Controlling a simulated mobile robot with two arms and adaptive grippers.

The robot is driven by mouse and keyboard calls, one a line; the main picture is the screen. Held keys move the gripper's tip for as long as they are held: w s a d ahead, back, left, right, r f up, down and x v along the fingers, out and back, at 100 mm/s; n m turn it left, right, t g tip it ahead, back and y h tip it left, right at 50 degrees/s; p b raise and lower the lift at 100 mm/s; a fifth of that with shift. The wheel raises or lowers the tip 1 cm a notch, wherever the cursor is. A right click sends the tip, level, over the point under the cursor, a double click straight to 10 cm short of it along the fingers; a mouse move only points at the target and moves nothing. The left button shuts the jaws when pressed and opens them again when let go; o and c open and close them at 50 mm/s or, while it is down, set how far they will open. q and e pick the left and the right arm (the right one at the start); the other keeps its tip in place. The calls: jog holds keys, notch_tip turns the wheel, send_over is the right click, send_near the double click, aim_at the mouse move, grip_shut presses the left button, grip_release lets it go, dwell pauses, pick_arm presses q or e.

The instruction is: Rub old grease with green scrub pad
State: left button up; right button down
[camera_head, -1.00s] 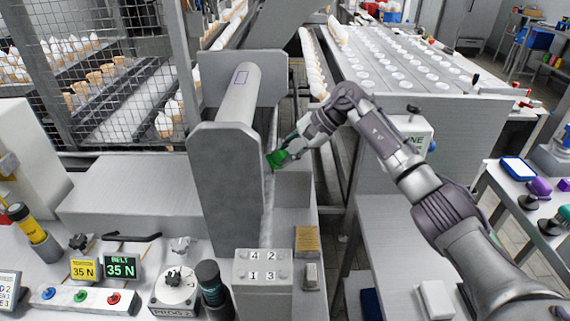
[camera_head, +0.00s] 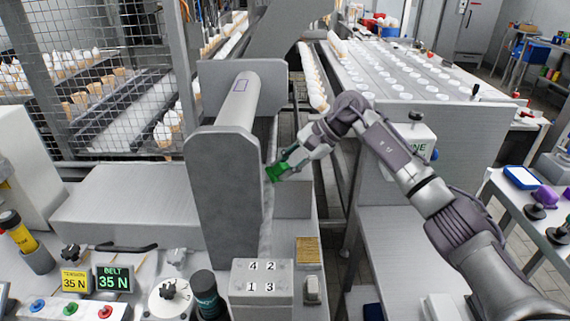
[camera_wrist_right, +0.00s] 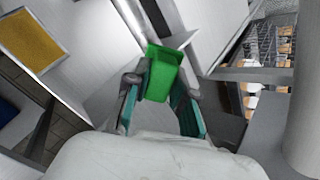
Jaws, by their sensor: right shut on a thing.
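The green scrub pad (camera_head: 276,172) is held in my right gripper (camera_head: 284,164), beside the right side of the grey upright plate (camera_head: 222,190). In the right wrist view the pad (camera_wrist_right: 165,72) sits between the two teal-lined fingers of the gripper (camera_wrist_right: 158,88). I cannot tell whether the pad touches the plate or the metal behind it. I cannot make out distinct old grease; the plate's right edge looks slightly mottled. My left gripper is not in view.
A grey roller (camera_head: 240,103) runs behind the plate. A numbered block (camera_head: 262,284) and a tan brush-like block (camera_head: 307,251) stand in front. A wire mesh guard (camera_head: 105,90) is at left. A conveyor with white discs (camera_head: 400,68) is behind my right arm.

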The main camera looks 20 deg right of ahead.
aim_at(273, 194)
jog(key=shift+s+a+f+b, duration=0.1)
jog(key=shift+s+a+b, duration=0.05)
jog(key=shift+s, duration=0.35)
jog(key=shift+s+a+f+b, duration=0.1)
jog(key=shift+s+a+b, duration=0.05)
jog(key=shift+s, duration=0.3)
jog(key=shift+s+a+r, duration=0.15)
jog(key=shift+s+a, duration=0.05)
jog(key=shift+s, duration=0.5)
jog(key=shift+s+a+b, duration=0.2)
jog(key=shift+s+b, duration=0.3)
jog(key=shift+s, duration=0.15)
jog(key=shift+s+a+b, duration=0.3)
jog(key=shift+s+b, duration=0.05)
jog(key=shift+s, duration=0.6)
jog(key=v, duration=0.6)
jog(key=shift+p, duration=0.45)
